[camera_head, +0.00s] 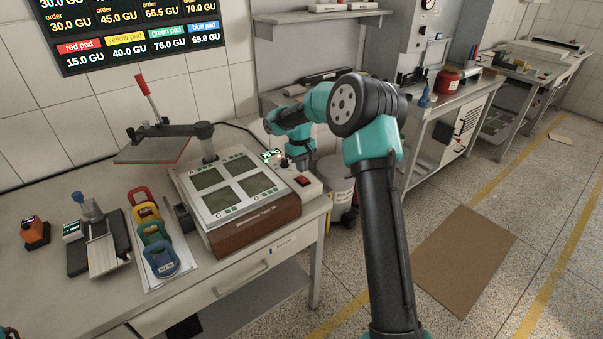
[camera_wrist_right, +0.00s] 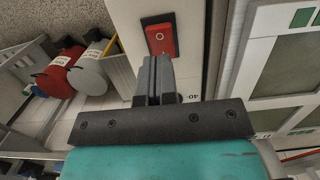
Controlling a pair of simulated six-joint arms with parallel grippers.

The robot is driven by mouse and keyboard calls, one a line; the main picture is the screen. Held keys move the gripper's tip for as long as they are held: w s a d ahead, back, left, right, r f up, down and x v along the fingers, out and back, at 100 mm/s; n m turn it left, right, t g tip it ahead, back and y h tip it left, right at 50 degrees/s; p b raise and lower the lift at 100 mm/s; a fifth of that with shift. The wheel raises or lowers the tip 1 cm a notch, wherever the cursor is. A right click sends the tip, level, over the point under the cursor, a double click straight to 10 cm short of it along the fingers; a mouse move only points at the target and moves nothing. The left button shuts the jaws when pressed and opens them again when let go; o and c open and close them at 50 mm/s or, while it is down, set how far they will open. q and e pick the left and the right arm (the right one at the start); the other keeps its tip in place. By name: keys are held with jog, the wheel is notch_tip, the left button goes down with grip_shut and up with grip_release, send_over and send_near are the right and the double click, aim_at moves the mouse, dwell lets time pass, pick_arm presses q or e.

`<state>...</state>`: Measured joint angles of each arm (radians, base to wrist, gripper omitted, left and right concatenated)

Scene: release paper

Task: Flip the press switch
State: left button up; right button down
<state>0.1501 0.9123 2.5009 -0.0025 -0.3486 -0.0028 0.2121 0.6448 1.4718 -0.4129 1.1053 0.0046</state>
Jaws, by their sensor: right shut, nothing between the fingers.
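The press (camera_head: 240,236) stands on the table as a brown box with a light top panel holding four dark squares. Its red rocker switch (camera_head: 304,181) is at the right end of the panel. In the right wrist view the red switch (camera_wrist_right: 161,38) sits in a black frame and shows a white circle mark. My right gripper (camera_head: 284,163) is shut and empty near the switch. In the wrist view its fingertips (camera_wrist_right: 157,62) lie just below the switch; I cannot tell whether they touch it. My left gripper is not in view.
A raised plate with a red-handled lever (camera_head: 148,95) stands behind the press. Red, yellow, green and blue pads (camera_head: 160,259) lie on a tray to its left. A scale-like device (camera_head: 101,244) and an orange item (camera_head: 35,232) stand farther left. A white bucket (camera_head: 335,180) is beyond the table's right edge.

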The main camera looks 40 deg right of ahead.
aim_at(299, 176)
notch_tip(299, 176, up, 11)
jog(key=w, duration=0.1)
jog(key=shift+w, duration=0.3)
jog(key=shift+a, duration=0.1)
